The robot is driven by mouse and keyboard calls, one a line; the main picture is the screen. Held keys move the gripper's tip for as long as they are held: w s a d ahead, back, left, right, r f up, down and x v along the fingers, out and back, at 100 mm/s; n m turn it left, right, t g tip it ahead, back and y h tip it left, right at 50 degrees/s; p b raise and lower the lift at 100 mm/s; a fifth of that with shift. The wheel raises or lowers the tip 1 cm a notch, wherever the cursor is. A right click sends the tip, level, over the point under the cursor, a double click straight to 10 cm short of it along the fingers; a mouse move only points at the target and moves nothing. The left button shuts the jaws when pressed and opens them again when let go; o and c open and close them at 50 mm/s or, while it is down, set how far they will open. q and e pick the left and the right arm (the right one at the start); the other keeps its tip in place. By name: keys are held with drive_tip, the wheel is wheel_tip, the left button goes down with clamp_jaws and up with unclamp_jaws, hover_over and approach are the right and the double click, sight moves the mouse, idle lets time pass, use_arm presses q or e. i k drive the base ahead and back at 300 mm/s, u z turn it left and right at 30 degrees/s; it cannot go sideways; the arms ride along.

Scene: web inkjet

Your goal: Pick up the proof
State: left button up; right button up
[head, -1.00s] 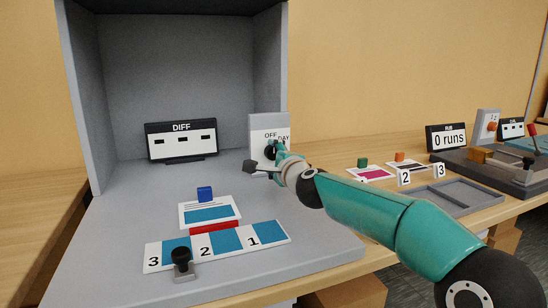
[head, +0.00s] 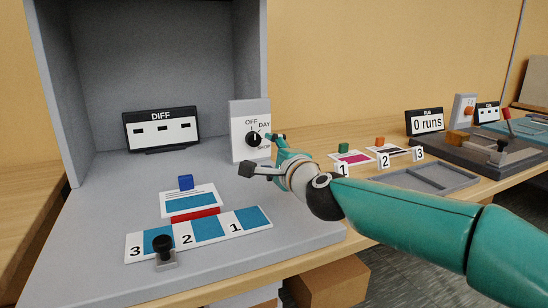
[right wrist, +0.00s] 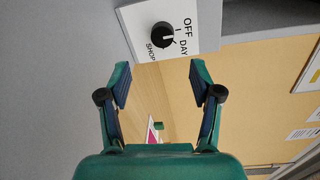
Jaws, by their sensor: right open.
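A small printed sheet with a blue patch (head: 190,202), which looks like a proof, lies in the grey booth with a blue block (head: 186,182) at its back edge. A red bar (head: 195,215) lies along its front. Other printed sheets, one magenta (head: 353,158) and one dark-striped (head: 389,150), lie on the bench to the right with small blocks at their back edges. My right gripper (head: 262,153) is open and empty, just in front of the switch panel (head: 237,144); its fingers also show in the right wrist view (right wrist: 160,80). My left gripper is not in view.
The panel's black knob (right wrist: 163,36) has OFF, DAY and SHOP labels. A numbered blue-and-white strip (head: 207,230) with a black-knobbed slider (head: 163,247) lies in front of the sheet. A DIFF display (head: 161,130) stands behind. A grey tray (head: 428,178) is at right.

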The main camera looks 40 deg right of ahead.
sight(190, 198)
drive_tip(key=k, duration=1)
